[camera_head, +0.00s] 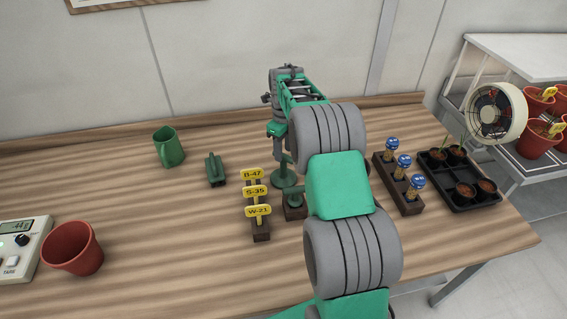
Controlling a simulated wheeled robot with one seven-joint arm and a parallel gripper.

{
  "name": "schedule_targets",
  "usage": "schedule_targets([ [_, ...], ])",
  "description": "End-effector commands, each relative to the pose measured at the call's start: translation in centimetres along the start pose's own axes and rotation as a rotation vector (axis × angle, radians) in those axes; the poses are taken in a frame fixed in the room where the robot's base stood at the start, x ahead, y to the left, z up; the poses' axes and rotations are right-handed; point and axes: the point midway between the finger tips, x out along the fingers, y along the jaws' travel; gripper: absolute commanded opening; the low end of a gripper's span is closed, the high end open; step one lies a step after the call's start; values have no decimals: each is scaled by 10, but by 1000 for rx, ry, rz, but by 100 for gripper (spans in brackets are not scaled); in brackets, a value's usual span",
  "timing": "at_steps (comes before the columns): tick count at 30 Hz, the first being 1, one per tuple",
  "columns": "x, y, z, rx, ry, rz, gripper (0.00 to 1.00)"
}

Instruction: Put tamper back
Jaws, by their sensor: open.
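My gripper (277,140) points down at the back middle of the wooden table, open, with its fingers partly hidden by its own body. Just below it is a green tamper (286,178) with a round flat foot and a thin upright stem. The stem's top reaches up near the fingers; I cannot tell whether they touch. A dark block (292,213) sits just in front of the tamper, with a smaller green round-footed piece (296,196) at it. My arm hides the right side of this block.
Left are a green mug (169,147), a green holder (214,170), a red pot (73,249) and a scale (20,249). Yellow labels (255,191) stand in a rack beside the block. Right are blue-topped tubes (403,163), a black tray (459,198) and a fan (496,112).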

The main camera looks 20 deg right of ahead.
Motion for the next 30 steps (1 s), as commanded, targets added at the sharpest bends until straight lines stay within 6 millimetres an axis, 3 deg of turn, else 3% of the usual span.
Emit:
schedule_targets([
  [3, -26, -1, 0, 0, -2, -2, 43],
  [9, -51, 2, 0, -18, -2, -3, 43],
  [13, -73, 22, -4, -210, -18, -22, 43],
  [21, -127, 117, -47, -1089, -44, -135, 43],
  [25, -134, 166, -78, -1533, -28, -207, 43],
  [30, -122, 224, -124, -2093, 32, -308, 43],
])
